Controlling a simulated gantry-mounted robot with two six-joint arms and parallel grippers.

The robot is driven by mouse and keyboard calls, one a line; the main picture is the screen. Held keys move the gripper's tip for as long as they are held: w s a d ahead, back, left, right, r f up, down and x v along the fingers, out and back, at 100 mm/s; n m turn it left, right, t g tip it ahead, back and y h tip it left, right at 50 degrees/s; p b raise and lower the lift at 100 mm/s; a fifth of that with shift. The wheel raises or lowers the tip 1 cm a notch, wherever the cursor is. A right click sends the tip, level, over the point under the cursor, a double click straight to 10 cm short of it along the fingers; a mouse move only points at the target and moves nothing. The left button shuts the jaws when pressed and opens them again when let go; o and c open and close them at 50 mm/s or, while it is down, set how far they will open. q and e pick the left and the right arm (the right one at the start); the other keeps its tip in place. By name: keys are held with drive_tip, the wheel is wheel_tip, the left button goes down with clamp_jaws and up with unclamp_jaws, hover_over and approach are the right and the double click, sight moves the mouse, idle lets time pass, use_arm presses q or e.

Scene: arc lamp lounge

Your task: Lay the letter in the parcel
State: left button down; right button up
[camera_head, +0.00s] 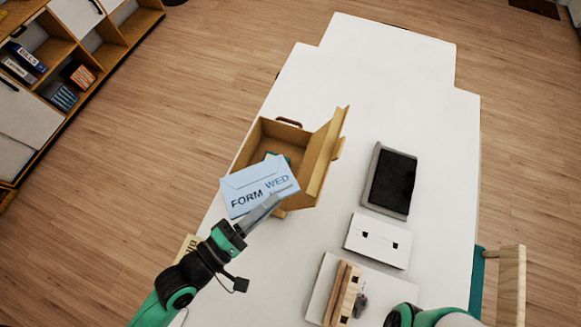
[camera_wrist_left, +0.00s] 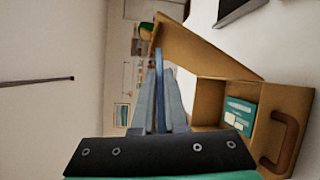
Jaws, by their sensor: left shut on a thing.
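The letter is a pale blue envelope (camera_head: 240,186) marked FORM WED. My left gripper (camera_head: 284,194) is shut on its lower right part and holds it over the near left part of the parcel. In the left wrist view the letter (camera_wrist_left: 160,85) shows edge-on between the fingers. The parcel (camera_head: 246,150) is an open brown box on the white table, its lid raised on the right. Its wall (camera_wrist_left: 208,105) also shows in the left wrist view. A teal item (camera_wrist_left: 240,114) lies inside; the letter hides part of the box. My right gripper is not in view.
The white table (camera_head: 335,85) is clear behind the parcel. A dark tablet-like device (camera_head: 390,181), a white plate with two dark holes (camera_head: 377,241) and a wooden piece (camera_head: 343,291) stand to the right. A chair (camera_head: 511,285) is at the right edge.

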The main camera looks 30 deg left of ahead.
sight(272, 177)
use_arm(q)
drive_tip(key=w+a+f+b, duration=0.1)
drive_tip(key=w, duration=0.1)
drive_tip(key=w+a+f+b, duration=0.1)
drive_tip(key=w, duration=0.1)
drive_tip(key=w+a+f+b, duration=0.1)
drive_tip(key=w+a+b, duration=0.1)
drive_tip(key=w, duration=0.1)
drive_tip(key=shift+f, duration=0.4)
drive_tip(key=w+a+f+b, duration=0.2)
drive_tip(key=w+f+b, duration=0.3)
drive_tip(key=f, duration=0.4)
drive_tip(key=shift+w+a, duration=0.25)
drive_tip(key=shift+f, duration=0.1)
drive_tip(key=shift+f+b, duration=0.65)
drive_tip(key=shift+b, duration=0.15)
drive_tip(key=c, duration=1)
unclamp_jaws()
drive_tip(key=shift+o, duration=0.2)
